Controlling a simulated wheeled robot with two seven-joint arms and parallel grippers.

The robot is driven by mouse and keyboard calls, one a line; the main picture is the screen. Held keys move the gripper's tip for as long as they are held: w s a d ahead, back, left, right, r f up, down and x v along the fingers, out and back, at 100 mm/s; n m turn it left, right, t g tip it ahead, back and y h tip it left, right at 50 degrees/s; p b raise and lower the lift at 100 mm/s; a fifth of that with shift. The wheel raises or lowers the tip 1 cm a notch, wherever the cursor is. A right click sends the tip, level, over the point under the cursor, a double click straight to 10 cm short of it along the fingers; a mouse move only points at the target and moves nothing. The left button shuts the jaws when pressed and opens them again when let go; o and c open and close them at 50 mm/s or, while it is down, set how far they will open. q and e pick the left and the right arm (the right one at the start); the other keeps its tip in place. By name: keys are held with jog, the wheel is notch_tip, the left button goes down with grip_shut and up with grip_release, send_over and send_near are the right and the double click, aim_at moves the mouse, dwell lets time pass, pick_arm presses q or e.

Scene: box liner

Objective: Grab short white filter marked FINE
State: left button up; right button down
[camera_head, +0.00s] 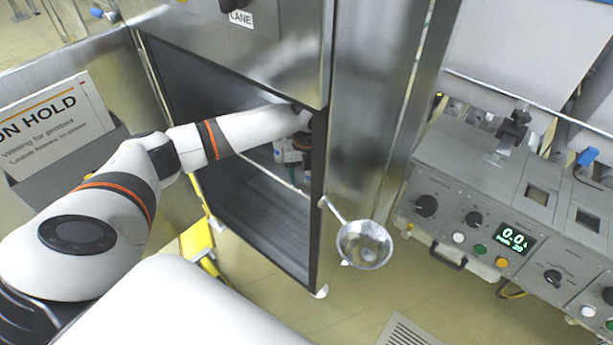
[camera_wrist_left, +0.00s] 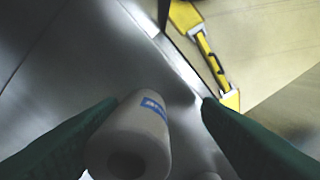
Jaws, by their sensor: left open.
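A short white cylinder with a hole in its near end and a blue label (camera_wrist_left: 135,140) shows in the left wrist view. Its label is too small to read, so I cannot tell whether it says FINE. My left gripper (camera_wrist_left: 160,102) is open, with one dark green finger on each side of the cylinder. Whether the fingers touch it is unclear. In the head view my left arm reaches into the dark cabinet (camera_head: 265,235), and the gripper is mostly hidden behind the cabinet's front edge. Small pale items (camera_head: 287,152) show beside the wrist there. My right gripper is out of view.
A metal strainer (camera_head: 364,246) sticks out from the cabinet's right post. A grey control console (camera_head: 480,215) stands at right. An ON HOLD sign (camera_head: 55,125) is at left. A yellow frame (camera_wrist_left: 205,50) lies beyond the metal edge in the wrist view.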

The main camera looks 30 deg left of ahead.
pick_arm(q)
jog(key=shift+w+f, duration=0.1)
jog(key=shift+w, duration=0.05)
jog(key=c, duration=1.1)
jog(key=shift+o, duration=0.2)
